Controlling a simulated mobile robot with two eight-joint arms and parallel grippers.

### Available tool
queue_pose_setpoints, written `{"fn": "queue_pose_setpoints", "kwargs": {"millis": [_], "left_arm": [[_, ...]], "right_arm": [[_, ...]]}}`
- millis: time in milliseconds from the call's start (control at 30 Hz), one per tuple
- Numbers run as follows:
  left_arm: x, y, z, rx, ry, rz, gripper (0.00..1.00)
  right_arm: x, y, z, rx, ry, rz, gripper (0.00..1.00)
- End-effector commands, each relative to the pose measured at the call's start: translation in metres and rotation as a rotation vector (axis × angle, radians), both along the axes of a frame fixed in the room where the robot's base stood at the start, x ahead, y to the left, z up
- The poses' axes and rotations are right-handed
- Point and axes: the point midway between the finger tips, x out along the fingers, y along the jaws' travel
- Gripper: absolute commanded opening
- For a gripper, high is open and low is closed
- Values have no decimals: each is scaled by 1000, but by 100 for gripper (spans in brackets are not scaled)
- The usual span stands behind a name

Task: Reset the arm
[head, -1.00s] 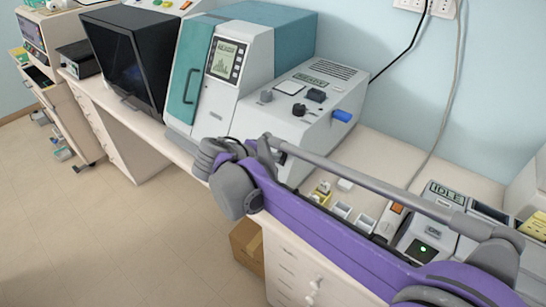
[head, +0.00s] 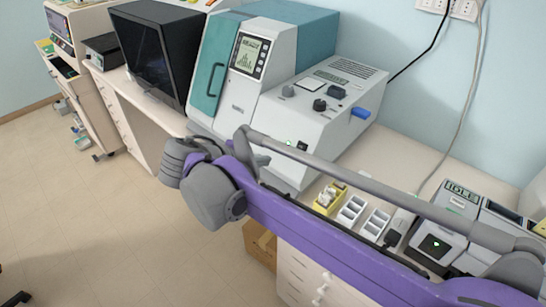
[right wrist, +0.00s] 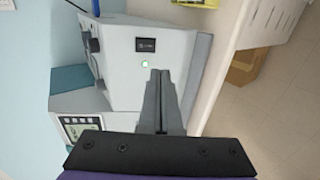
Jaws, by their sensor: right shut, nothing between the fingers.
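My right arm, purple and grey, crosses the head view from the lower right, with its grey wrist in front of the bench's front edge. My right gripper shows in the right wrist view (right wrist: 160,75), its two grey fingers closed together with nothing between them. It points toward the front of the white and teal machine (head: 330,110), which also fills the upper left of the right wrist view (right wrist: 115,60). In the head view the fingers are mostly hidden behind the wrist. My left gripper is in neither view.
A yellow rack (head: 328,205), white trays (head: 350,211) and a device reading IDLE (head: 440,245) stand on the bench behind my arm. A black box (head: 150,55) stands to the left. A cardboard box (head: 260,243) is on the floor.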

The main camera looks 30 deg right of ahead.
Motion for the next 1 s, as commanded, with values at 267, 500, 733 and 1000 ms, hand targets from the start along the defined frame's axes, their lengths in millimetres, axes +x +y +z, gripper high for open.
{"fn": "queue_pose_setpoints", "kwargs": {"millis": [267, 500, 733, 1000], "left_arm": [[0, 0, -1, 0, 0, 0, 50], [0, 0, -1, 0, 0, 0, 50], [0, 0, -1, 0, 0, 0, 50], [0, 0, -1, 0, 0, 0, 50]], "right_arm": [[-3, 7, 4, 0, -1, -1, 0], [-3, 7, 3, 0, -1, -1, 0], [-14, 0, -8, 47, 7, -5, 0], [-105, -12, -111, 500, -19, -40, 0]]}}
